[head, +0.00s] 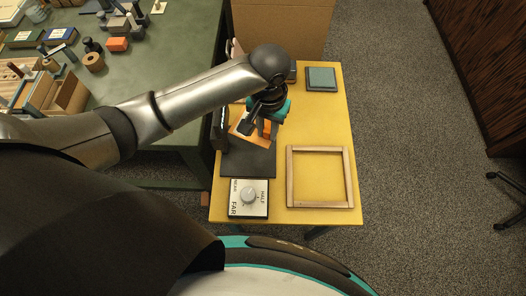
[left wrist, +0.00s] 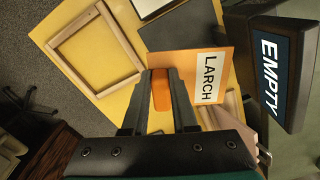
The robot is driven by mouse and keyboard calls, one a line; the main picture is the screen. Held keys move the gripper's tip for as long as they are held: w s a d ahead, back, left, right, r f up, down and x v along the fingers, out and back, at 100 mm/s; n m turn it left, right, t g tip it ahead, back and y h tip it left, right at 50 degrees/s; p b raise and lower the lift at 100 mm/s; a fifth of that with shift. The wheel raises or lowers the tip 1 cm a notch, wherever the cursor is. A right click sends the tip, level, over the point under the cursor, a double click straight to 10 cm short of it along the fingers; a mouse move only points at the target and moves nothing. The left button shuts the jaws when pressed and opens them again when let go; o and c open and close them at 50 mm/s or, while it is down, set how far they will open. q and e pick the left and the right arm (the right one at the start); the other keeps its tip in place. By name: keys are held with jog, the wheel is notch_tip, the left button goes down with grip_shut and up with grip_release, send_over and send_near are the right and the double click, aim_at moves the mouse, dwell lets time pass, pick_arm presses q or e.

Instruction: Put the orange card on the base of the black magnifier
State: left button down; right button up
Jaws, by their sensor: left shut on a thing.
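The orange card (head: 236,124) bears a white label reading LARCH; it also shows in the left wrist view (left wrist: 229,72). My left gripper (head: 262,124) is shut on the card's orange grip block (left wrist: 161,90), which sits between its fingers. A flat dark plate (head: 248,160), seemingly the black magnifier's base, lies just in front of the card. The card overlaps the plate's far edge in the left wrist view; I cannot tell whether they touch. A raised black part marked EMPTY (left wrist: 270,48) stands beside the card, seemingly the magnifier's head. My right gripper is not in view.
The yellow table (head: 275,205) also holds a wooden frame (head: 288,180), a white dial box (head: 238,208) and a teal pad (head: 321,78). A cardboard box (head: 285,25) stands behind. A green table (head: 150,70) with several small items is at left.

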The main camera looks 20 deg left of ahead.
aim_at(266, 160)
pick_arm(q)
notch_tip(266, 160, down, 14)
jog(key=b, duration=0.3)
jog(key=shift+r+b, duration=0.15)
jog(key=shift+b, duration=0.25)
jog(key=c, duration=0.7)
grip_release()
notch_tip(266, 160, up, 11)
jog(key=p, duration=0.3)
jog(key=shift+p, duration=0.3)
jog(key=shift+r, duration=0.55)
